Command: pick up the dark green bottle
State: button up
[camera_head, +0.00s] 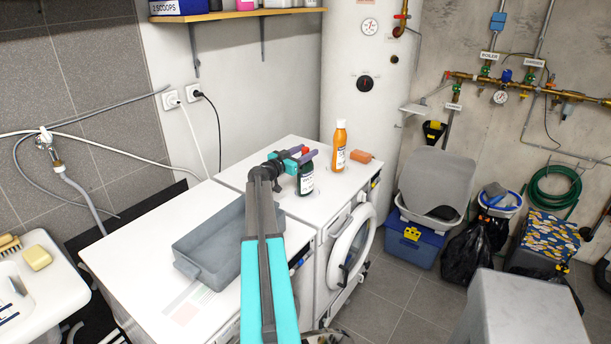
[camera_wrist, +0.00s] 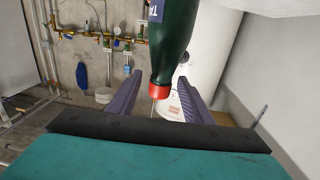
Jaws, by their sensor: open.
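The dark green bottle (camera_head: 306,181) stands upright on the white machine top, with a pale label and a red cap. In the wrist view the bottle (camera_wrist: 174,48) hangs in from the top edge, cap downward in the picture. My gripper (camera_head: 306,155) is at the height of the bottle's neck and cap, reaching in from the left. Its two purple fingers are apart in the wrist view (camera_wrist: 160,78), with the red cap and neck showing between them. I cannot tell whether either finger touches the bottle, and nothing is gripped.
An orange bottle (camera_head: 340,146) stands close to the right, with an orange block (camera_head: 361,156) beyond it. A grey tray (camera_head: 194,262) lies on the nearer machine top. The white boiler (camera_head: 352,100) rises behind, and a wooden shelf (camera_head: 235,15) hangs above.

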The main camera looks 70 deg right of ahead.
jog(key=p+x, duration=0.1)
jog(key=x, duration=0.1)
jog(key=shift+d+r+p, duration=0.25)
jog(key=shift+d+p, duration=0.05)
jog(key=shift+p, duration=0.05)
jog(key=shift+s+d+f, duration=0.15)
jog(key=shift+s+d, duration=0.2)
jog(key=shift+d, duration=0.3)
jog(key=shift+c, duration=0.5)
grip_shut()
dwell(0.6)
